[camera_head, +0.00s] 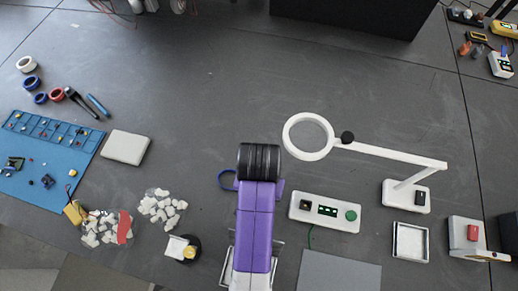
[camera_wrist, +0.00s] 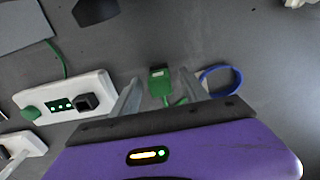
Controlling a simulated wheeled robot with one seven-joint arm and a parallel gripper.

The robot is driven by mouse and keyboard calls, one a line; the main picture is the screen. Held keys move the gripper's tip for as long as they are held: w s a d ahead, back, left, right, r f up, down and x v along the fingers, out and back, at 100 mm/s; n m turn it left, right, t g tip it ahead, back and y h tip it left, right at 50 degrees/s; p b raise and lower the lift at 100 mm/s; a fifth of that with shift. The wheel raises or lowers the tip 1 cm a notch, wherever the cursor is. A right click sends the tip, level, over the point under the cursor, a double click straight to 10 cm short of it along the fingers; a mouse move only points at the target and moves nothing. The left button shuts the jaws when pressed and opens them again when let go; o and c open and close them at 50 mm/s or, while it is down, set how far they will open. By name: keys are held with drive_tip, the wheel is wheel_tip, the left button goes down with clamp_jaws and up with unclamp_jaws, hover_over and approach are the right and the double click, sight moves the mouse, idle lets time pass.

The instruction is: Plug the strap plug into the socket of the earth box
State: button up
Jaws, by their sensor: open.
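The green strap plug (camera_wrist: 158,84) with a dark tip lies on the table, seen between my fingers in the wrist view. My gripper (camera_wrist: 158,77) is open, with one finger on each side of the plug; I cannot tell whether either touches it. The blue strap band (camera_wrist: 238,82) lies beside the right finger, and it also shows in the head view (camera_head: 221,184). The white earth box (camera_head: 326,222) stands right of my arm, with a black socket (camera_head: 305,205), green lights and a green knob. The socket (camera_wrist: 86,102) is left of my fingers in the wrist view. My arm hides the plug and gripper in the head view.
A magnifier lamp (camera_head: 390,152) and a small white tray (camera_head: 397,243) stand right of the box. A grey mat (camera_head: 340,272) lies in front of it. Bags of white pieces (camera_head: 162,205) and a round black holder (camera_head: 188,254) are left of my arm.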

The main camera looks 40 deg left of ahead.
clamp_jaws()
drive_tip(key=shift+r, duration=0.1)
idle(0.3)
wheel_tip(320, 180, up, 20)
drive_tip(key=p, duration=0.5)
drive_tip(key=shift+p, duration=0.4)
idle(0.4)
drive_tip(key=w+d+f+b, duration=0.3)
drive_tip(key=w+d+f, duration=0.4)
drive_tip(key=d+f, duration=0.2)
drive_tip(key=shift+w+d+f, duration=0.3)
drive_tip(key=shift+d+f, duration=0.1)
drive_tip(key=shift+d, duration=0.4)
idle(0.3)
idle(0.5)
